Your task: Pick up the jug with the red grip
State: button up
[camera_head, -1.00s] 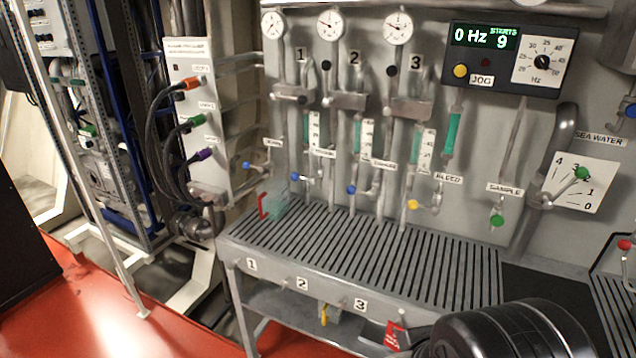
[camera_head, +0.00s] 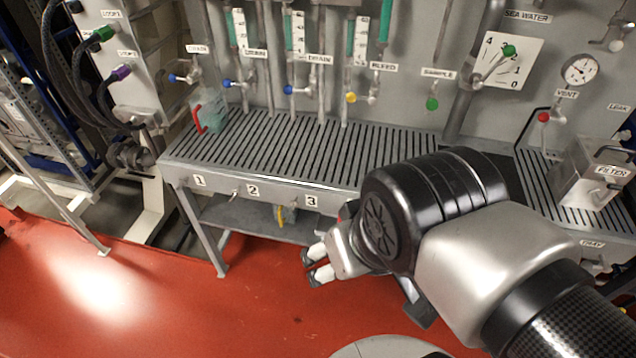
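The jug (camera_head: 213,112) is clear and slightly greenish, with a red grip (camera_head: 198,119) on its left side. It stands upright at the left end of the slatted grating, below the leftmost drain tap. My gripper (camera_head: 312,266) is in front of the bench, below its front edge, to the right of and well apart from the jug. Its two pale-tipped fingers point left, with a gap between them and nothing in it. My arm covers the front right part of the bench.
The slatted bench top (camera_head: 320,150) is clear between the jug and my arm. Taps with blue handles (camera_head: 288,90) and a yellow-handled bleed tap (camera_head: 352,97) hang over its back edge. A filter box (camera_head: 592,172) stands at the right. Black hoses (camera_head: 55,70) hang at the left.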

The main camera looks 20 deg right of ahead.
aim_at(208, 106)
jog(key=i+j+z, duration=0.2)
jog(key=i+j, duration=0.35)
jog(key=i+j+z, duration=0.15)
jog(key=i+j, duration=0.45)
jog(key=i+j+z, duration=0.2)
jog(key=i+j, duration=0.3)
jog(key=j, duration=0.2)
